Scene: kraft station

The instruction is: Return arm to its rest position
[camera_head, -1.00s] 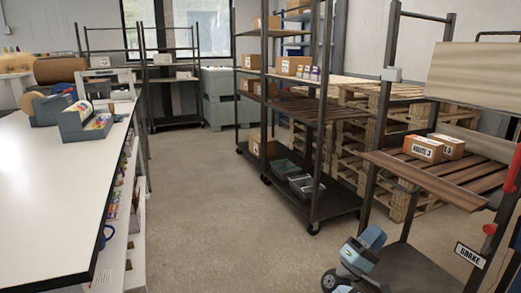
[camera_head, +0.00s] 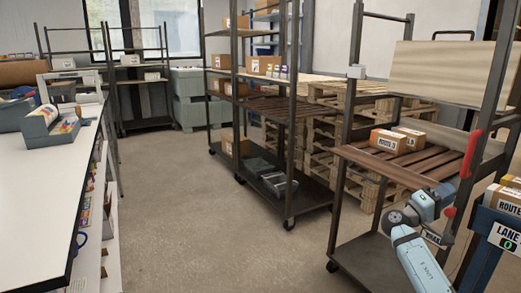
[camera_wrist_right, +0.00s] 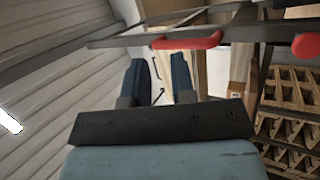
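My right arm comes up from the bottom right of the head view. Its pale blue wrist and right gripper (camera_head: 440,193) are raised in front of the near rack's lower right side. The fingers are too small to read there. In the right wrist view the two dark blue fingers of this gripper (camera_wrist_right: 158,78) stand apart with nothing between them. Past them are red handles (camera_wrist_right: 186,42) and rack bars, with a gap I cannot judge. My left gripper is not in view.
The near rack (camera_head: 345,150) has two cartons (camera_head: 388,141) on its slatted shelf and a red handle (camera_head: 470,153). A blue stand (camera_head: 487,245) with a lane sign and carton is close right of my arm. A white bench (camera_head: 40,190) is left. The floor between is clear.

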